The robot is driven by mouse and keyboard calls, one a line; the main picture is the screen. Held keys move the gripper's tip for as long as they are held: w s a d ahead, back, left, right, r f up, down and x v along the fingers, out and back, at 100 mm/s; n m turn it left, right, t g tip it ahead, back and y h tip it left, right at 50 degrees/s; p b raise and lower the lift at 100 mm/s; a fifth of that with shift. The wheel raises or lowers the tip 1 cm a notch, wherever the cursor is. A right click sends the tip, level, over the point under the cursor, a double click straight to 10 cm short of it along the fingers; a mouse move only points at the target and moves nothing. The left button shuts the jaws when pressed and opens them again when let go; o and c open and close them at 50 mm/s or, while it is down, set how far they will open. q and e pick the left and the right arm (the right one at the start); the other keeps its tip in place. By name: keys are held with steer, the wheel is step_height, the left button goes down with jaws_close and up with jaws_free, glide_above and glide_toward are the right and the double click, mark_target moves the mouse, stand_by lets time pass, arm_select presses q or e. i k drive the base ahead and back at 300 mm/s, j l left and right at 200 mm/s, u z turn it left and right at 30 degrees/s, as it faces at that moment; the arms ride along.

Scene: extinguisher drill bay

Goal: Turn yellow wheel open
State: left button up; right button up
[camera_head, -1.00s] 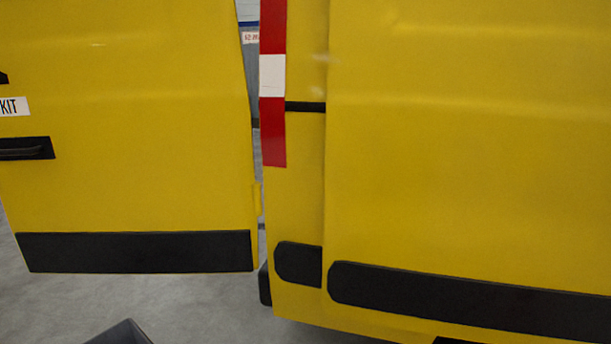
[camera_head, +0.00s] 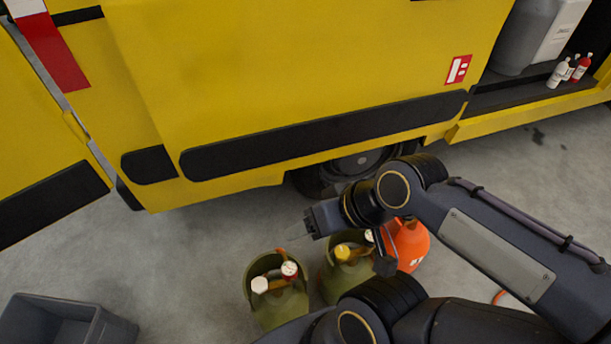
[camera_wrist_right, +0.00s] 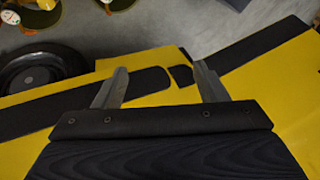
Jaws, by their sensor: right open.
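The yellow wheel (camera_head: 342,252) sits on top of an olive-green cylinder (camera_head: 335,280), partly hidden behind my right arm in the head view. A yellow knob also shows at the top edge of the right wrist view (camera_wrist_right: 117,4), cut off there. My right gripper (camera_head: 296,228) is above and to the left of the yellow wheel in the head view. In the right wrist view its two fingers (camera_wrist_right: 160,78) are spread apart with nothing between them. My left gripper is not in view.
A second green cylinder (camera_head: 281,306) with red and white knobs stands to the left. An orange-red cylinder (camera_head: 412,243) stands to the right. A yellow van (camera_head: 300,70) is behind them. A grey crate (camera_head: 105,333) is at lower left. Grey floor is clear between.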

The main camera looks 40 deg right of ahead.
mark_target(342, 252)
steer(key=z, duration=1.75)
steer(key=i+l+u, duration=0.2)
steer(key=l, duration=0.15)
steer(key=l+u, duration=0.2)
steer(key=l, duration=0.15)
steer(key=u, duration=1.25)
